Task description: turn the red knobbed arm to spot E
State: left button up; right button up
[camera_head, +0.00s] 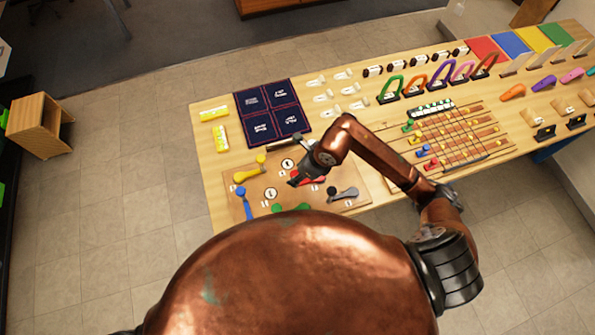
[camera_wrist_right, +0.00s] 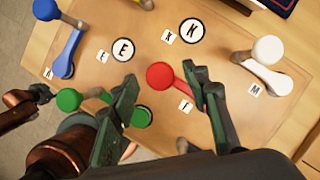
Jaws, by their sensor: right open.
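The red knobbed arm (camera_wrist_right: 160,76) lies on the wooden board, its round red knob between the tips of my right gripper (camera_wrist_right: 165,78) in the wrist view. The rest of the arm runs right and is partly hidden behind one finger. Red also shows beside my right gripper (camera_head: 300,179) in the head view. My right gripper is open, its fingers apart on either side of the knob; contact cannot be told. Spot E (camera_wrist_right: 122,49) is a white disc with a black rim, up and left of the red knob and apart from it.
Near the red arm are a blue arm (camera_wrist_right: 66,50), a green arm (camera_wrist_right: 70,100), a white arm (camera_wrist_right: 268,75) and spot K (camera_wrist_right: 192,31). A yellow arm (camera_head: 246,175) and a grey arm (camera_head: 346,194) are also on the board. A dark blue mat (camera_head: 270,112) lies behind.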

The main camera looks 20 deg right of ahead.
jog(key=c, duration=0.7)
grip_shut()
pick_arm(q)
jog(key=shift+s, duration=0.15)
